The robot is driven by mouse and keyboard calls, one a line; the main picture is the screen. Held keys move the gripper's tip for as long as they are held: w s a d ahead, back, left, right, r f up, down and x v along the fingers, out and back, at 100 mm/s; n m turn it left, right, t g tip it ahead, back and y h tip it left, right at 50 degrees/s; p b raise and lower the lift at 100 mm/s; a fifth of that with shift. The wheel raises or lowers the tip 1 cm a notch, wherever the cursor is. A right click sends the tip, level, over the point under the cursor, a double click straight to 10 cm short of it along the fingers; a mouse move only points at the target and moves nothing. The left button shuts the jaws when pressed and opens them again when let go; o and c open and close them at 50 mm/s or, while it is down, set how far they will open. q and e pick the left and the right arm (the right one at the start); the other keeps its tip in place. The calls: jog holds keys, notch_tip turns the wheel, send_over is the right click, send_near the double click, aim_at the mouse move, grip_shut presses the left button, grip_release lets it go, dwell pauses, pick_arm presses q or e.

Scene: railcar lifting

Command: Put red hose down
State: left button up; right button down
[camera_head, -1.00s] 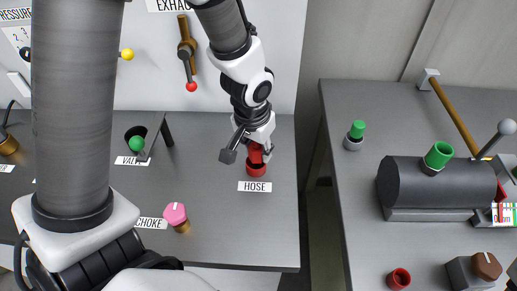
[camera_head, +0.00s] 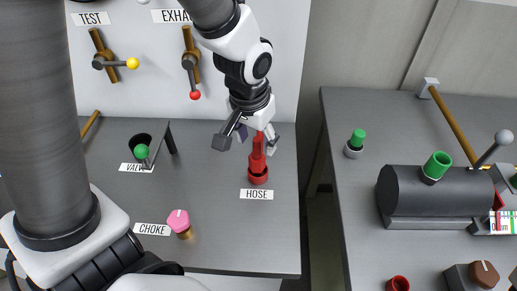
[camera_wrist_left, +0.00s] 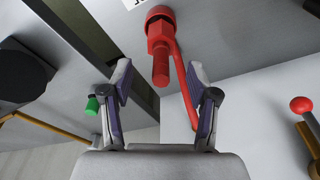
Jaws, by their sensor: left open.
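The red hose (camera_head: 257,158) stands upright in its red round holder (camera_head: 258,178) behind the HOSE label (camera_head: 257,194). In the left wrist view the red hose (camera_wrist_left: 160,52) shows with a thin red rod along its side. My left gripper (camera_head: 247,143) is open just above and behind the hose. In the left wrist view its fingers (camera_wrist_left: 159,75) are spread wide, with the hose end between and beyond them and a clear gap on the left. The rod passes close to the right finger; I cannot tell if they touch. My right gripper is not in view.
A pink knob (camera_head: 179,220) stands near the CHOKE label, and a green knob (camera_head: 141,151) is at VALVE. Levers with yellow (camera_head: 132,63) and red (camera_head: 195,95) balls are on the back wall. A second table (camera_head: 360,210) stands right, across a gap.

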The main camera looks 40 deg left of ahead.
aim_at(254, 160)
pick_arm(q)
jog(key=r, duration=0.1)
jog(key=r+p, duration=0.1)
jog(key=r, duration=0.2)
jog(key=shift+s+r+p, duration=0.35)
